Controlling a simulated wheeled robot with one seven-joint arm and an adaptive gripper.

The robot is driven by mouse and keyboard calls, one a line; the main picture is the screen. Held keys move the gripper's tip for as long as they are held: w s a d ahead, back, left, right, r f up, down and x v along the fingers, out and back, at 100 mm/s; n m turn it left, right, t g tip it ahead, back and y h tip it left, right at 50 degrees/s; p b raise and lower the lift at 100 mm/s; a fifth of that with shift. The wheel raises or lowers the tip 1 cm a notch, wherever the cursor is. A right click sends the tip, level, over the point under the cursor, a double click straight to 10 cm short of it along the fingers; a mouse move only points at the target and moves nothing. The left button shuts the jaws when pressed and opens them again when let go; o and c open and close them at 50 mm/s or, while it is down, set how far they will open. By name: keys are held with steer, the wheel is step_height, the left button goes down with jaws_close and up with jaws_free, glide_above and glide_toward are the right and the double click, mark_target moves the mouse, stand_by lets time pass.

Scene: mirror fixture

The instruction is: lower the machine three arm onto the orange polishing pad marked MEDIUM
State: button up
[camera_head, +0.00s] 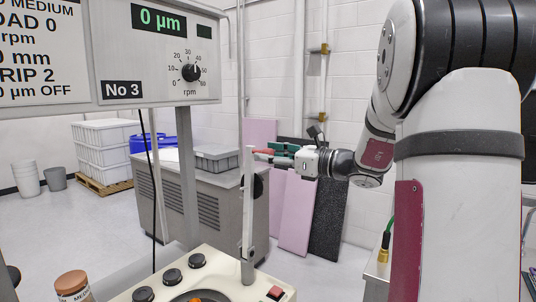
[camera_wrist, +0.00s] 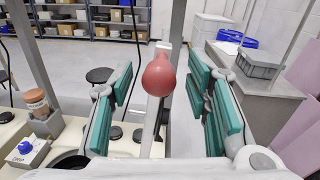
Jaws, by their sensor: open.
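The machine three arm (camera_head: 247,225) is a grey bar standing upright on the cream machine top; it also shows in the wrist view (camera_wrist: 151,125). A red ball knob (camera_wrist: 159,75) sits near its top end. My gripper (camera_head: 270,154) is open, with teal finger pads either side of the knob in the wrist view (camera_wrist: 165,95). There are gaps on both sides, and I cannot tell whether the knob is fully between the pads. A small orange patch (camera_head: 196,299) shows at the bottom edge on a dark round plate; most of the pad and any MEDIUM mark are out of view.
The No 3 panel (camera_head: 160,50) reads 0 µm and has an rpm dial. Black knobs (camera_head: 172,276) and a red switch (camera_head: 275,293) are on the machine top. A brown-capped jar (camera_head: 72,284) stands front left. A grey cabinet (camera_head: 205,195) stands behind the arm.

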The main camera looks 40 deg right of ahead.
steer(key=shift+w+a, duration=0.2)
steer(key=shift+w, duration=0.2)
